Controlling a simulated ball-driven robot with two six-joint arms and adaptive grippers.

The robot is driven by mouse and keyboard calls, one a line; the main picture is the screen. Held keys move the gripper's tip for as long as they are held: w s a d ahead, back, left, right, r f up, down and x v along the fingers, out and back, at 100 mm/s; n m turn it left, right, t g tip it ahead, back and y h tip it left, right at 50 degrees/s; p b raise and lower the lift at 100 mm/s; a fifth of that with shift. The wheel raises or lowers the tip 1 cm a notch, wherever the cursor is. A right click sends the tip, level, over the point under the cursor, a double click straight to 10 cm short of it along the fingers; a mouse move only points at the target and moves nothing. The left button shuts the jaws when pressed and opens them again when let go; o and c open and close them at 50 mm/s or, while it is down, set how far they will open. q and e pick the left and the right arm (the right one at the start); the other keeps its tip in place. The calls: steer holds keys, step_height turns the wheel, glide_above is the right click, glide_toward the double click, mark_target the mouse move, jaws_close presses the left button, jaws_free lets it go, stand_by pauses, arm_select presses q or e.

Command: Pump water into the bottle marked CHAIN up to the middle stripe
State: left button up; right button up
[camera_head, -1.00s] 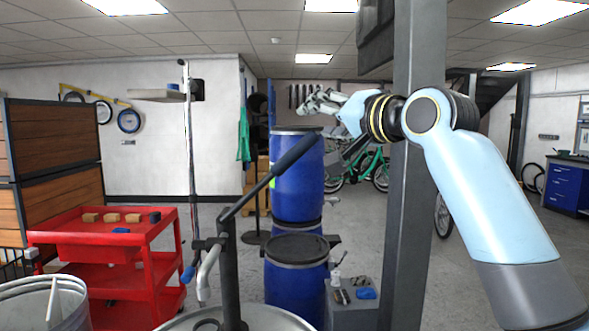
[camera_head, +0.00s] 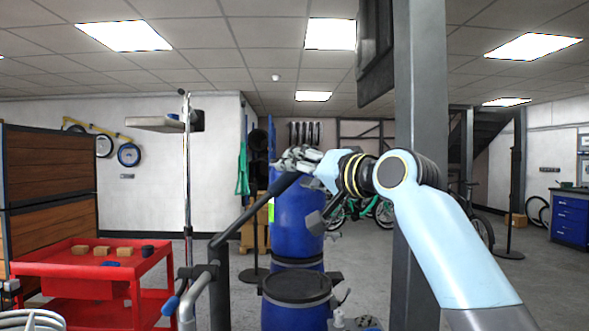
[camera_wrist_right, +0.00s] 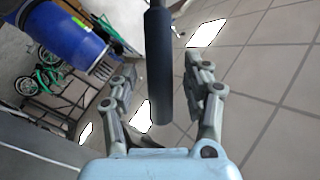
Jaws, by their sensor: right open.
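The hand pump stands in front of me in the head view, with a dark column (camera_head: 219,290), a grey curved spout (camera_head: 192,296) and a long black lever (camera_head: 252,212) slanting up to the right. My right gripper (camera_head: 288,160) is at the lever's upper end. In the right wrist view its fingers (camera_wrist_right: 158,78) are open, with the black lever handle (camera_wrist_right: 158,50) between them and gaps on both sides.
Blue drums stand behind the lever, one in front (camera_head: 295,312) and one raised (camera_head: 300,225). A grey post (camera_head: 420,130) rises behind my right arm. A red cart (camera_head: 85,268) with small blocks is at left. Open floor lies at right.

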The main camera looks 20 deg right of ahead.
steer(key=shift+x, duration=1)
jaws_close()
